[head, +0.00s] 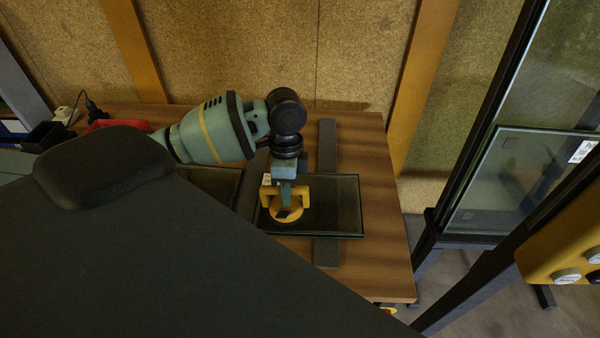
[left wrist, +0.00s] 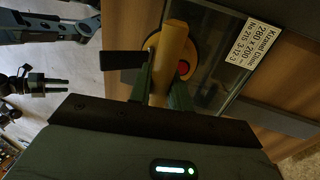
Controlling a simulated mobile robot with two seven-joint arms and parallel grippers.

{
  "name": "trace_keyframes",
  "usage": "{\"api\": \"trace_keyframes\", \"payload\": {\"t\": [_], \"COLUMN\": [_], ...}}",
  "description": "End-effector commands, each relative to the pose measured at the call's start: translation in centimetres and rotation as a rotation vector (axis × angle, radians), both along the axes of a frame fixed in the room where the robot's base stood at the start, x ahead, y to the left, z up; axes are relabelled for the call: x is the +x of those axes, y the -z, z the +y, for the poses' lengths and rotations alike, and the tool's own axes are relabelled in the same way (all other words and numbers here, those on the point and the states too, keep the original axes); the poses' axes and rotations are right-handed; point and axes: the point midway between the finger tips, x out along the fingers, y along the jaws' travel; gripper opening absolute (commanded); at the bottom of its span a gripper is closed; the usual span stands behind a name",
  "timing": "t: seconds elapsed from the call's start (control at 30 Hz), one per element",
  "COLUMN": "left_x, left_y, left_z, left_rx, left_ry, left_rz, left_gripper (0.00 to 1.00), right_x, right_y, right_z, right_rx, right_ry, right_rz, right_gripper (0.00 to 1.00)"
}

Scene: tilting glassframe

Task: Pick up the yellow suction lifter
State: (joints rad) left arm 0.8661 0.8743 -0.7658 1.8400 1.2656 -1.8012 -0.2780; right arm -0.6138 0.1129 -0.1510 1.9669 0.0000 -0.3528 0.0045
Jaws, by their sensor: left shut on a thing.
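The yellow suction lifter (head: 271,195) is at the dark glass pane (head: 345,210) on the wooden table. My left gripper (head: 287,190) comes down on it from above. In the left wrist view the lifter's yellow handle (left wrist: 172,45) runs between the two fingers of my left gripper (left wrist: 158,85), which is shut on it. A black lever (left wrist: 122,60) and a red button (left wrist: 183,67) show beside the handle. I cannot tell whether the lifter's cup touches the pane. My right gripper is not clearly identifiable; a dark two-pronged part (left wrist: 40,86) shows at the left of the wrist view.
The pane bears a white label (left wrist: 240,43) and lies across dark bars (head: 327,145) on the table (head: 385,255). A second dark pane (head: 215,183) lies to the left. A tall black frame with glass (head: 515,180) and a yellow panel with knobs (head: 565,240) stand at right.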

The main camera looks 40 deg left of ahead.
Motion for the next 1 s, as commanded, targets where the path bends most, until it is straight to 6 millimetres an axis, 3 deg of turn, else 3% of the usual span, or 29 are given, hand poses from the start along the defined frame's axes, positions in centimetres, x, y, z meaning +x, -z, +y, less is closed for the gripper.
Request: {"api": "trace_keyframes", "payload": {"t": [0.2, 0.43, 0.77, 1.0], "left_x": [-4.1, -6.4, -6.8, -5.4], "left_y": [-0.5, -0.7, -0.8, -2.0], "left_z": [0.2, 0.3, 0.1, -1.8], "left_rx": [0.001, 0.000, -0.001, 0.008], "left_ry": [0.001, -0.001, -0.013, -0.225], "left_rz": [-0.003, -0.001, -0.003, -0.016], "left_gripper": [0.00, 0.00, 0.00, 0.00], "right_x": [0.3, 0.3, 0.4, 0.5], "right_y": [-0.3, -0.3, -0.4, -0.6], "right_z": [-0.5, -0.6, -0.5, -0.4], "right_rx": [-0.013, -0.017, -0.014, -0.010], "right_ry": [-0.009, -0.011, -0.008, -0.006], "right_rz": [-0.009, -0.010, -0.012, -0.017], "right_gripper": [0.44, 0.44, 0.44, 0.44]}}
